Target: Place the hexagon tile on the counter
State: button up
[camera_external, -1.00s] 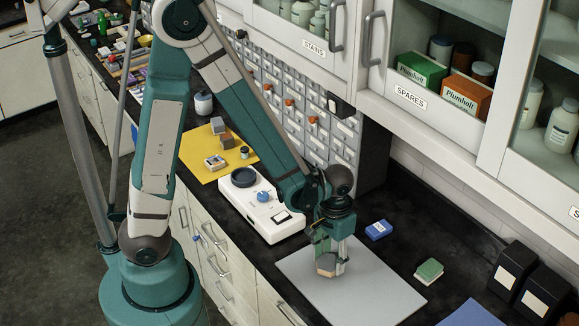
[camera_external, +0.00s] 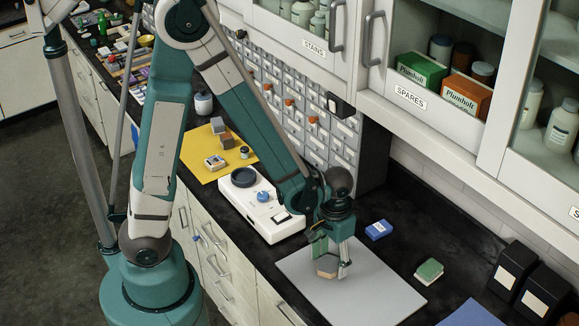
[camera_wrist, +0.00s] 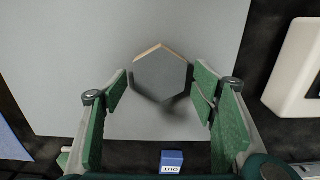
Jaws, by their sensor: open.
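The hexagon tile (camera_external: 327,266), dark grey on top with a tan edge, is over the grey mat (camera_external: 385,300) on the black counter. In the wrist view the tile (camera_wrist: 161,76) lies between and just beyond the tips of my green-padded fingers, with gaps at both sides. A shadow shows by its lower edge. I cannot tell whether it lies fully flat. My gripper (camera_external: 331,258) is open, low over the mat, and partly hides the tile in the external view.
A white device (camera_external: 262,210) stands just left of the mat. A blue box (camera_external: 379,230) and a green-topped block (camera_external: 429,271) lie beyond it. Black boxes (camera_external: 527,283) stand at right. The front of the mat is bare.

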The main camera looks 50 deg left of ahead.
aim_at(330, 262)
jog(key=shift+r, duration=0.2)
notch_tip(330, 262, up, 12)
jog(key=p, duration=0.1)
jog(key=shift+p, duration=0.3)
dwell(0.7)
dwell(0.7)
jog(key=s+a+r+t, duration=0.3)
jog(key=a+r, duration=0.5)
jog(key=s+a+r+t, duration=0.3)
jog(key=a+r+t, duration=0.1)
jog(key=a+r, duration=0.5)
jog(key=shift+s, duration=0.25)
jog(key=shift+r, duration=0.1)
dwell(0.5)
